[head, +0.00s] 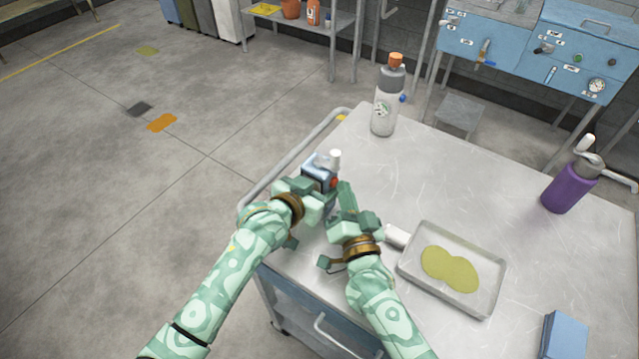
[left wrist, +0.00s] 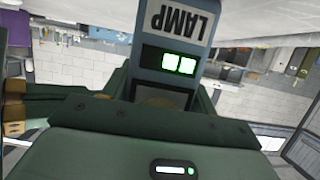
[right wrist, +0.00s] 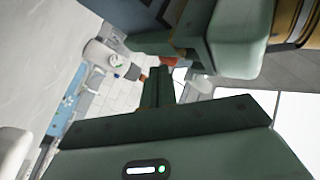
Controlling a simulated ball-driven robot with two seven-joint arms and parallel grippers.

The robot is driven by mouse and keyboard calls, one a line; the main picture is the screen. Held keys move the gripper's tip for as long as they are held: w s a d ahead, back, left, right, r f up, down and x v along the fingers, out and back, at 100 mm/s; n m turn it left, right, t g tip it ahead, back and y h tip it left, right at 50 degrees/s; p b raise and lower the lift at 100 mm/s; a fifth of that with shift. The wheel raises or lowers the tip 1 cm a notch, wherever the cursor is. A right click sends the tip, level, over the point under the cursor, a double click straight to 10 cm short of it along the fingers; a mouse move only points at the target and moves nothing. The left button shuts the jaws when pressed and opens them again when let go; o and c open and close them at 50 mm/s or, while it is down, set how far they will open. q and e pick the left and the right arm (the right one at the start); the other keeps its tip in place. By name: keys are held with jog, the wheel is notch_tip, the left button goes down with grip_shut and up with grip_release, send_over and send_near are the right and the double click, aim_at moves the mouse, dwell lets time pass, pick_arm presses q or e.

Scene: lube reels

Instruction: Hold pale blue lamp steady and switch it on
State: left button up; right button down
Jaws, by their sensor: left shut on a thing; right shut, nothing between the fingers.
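The pale blue lamp (head: 318,171) stands at the table's left edge, with a white top and a red-orange knob (head: 334,183) on its right side. In the left wrist view the lamp (left wrist: 178,42) shows an upside-down LAMP label and two lit green squares. My left gripper (head: 314,190) is shut on the lamp's body. My right gripper (head: 346,192) is shut and empty, its fingertips close beside the knob. In the right wrist view a red part shows just beyond the fingertips (right wrist: 165,75); I cannot tell whether they touch it. The lamp's lower part is mostly hidden.
A metal tray (head: 408,272) with a yellow-green puddle lies right of my right gripper. The table's middle is clear.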

dwell(0.3)
jog(key=shift+s+d, duration=0.3)
jog(key=shift+d, duration=0.15)
jog(key=s+d, duration=0.3)
jog(key=d, duration=0.2)
jog(key=shift+s, duration=0.2)
pick_arm(q)
jog(key=o, duration=1.3)
